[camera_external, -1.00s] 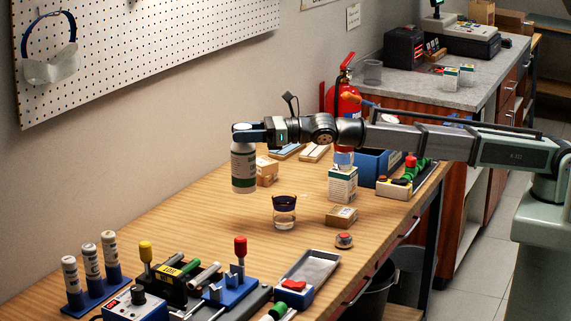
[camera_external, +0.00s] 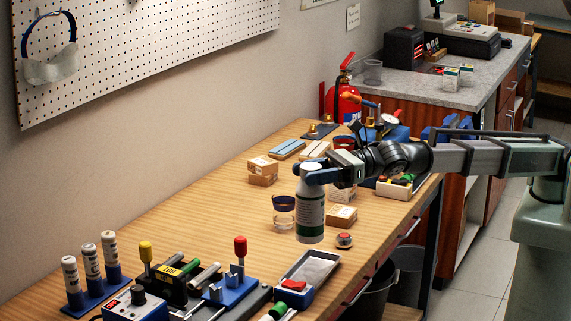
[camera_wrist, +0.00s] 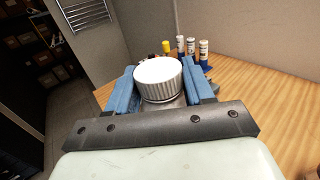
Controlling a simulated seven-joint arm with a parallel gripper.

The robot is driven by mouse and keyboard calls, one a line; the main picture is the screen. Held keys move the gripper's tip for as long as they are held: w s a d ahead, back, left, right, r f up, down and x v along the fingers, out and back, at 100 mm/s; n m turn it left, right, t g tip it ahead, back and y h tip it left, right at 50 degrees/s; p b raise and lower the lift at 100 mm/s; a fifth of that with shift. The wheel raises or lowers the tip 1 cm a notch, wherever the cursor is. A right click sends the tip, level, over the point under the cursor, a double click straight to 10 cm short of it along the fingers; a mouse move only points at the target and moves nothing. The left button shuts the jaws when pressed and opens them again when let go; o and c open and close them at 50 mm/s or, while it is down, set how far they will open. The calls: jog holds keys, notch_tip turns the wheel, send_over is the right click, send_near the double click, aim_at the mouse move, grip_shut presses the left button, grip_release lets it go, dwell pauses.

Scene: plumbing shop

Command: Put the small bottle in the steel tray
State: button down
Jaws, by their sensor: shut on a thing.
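The small bottle (camera_external: 310,214) is white with a dark green label and a white cap. My gripper (camera_external: 312,172) is shut on it near the cap and holds it upright above the bench. In the wrist view the ribbed white cap (camera_wrist: 158,78) sits between the blue fingers of my gripper (camera_wrist: 160,92). The steel tray (camera_external: 312,268) is a shallow grey tray near the bench's front edge, below the bottle in the external view. A blue block with a red top covers part of its near end. The tray cannot be made out in the wrist view.
A glass cup with a dark blue band (camera_external: 283,213) stands just left of the bottle. A red button (camera_external: 344,240) and a small carton (camera_external: 342,215) are to its right. Blue clamp fixtures (camera_external: 230,288) stand left of the tray. White-capped tubes (camera_external: 90,262) stand at the far left.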

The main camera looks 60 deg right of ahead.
aim_at(313, 213)
jog(key=shift+d+f+t, duration=0.1)
jog(key=shift+d+t, duration=0.2)
jog(key=shift+d, duration=0.6)
jog(key=shift+w+d+f+m+h, duration=0.1)
jog(key=shift+w+f+m+h, duration=0.1)
jog(key=shift+m+h, duration=0.1)
jog(key=shift+f, duration=5.05)
jog(key=shift+c, duration=2.2)
grip_release()
jog(key=v, duration=1.2)
jog(key=shift+s, duration=0.1)
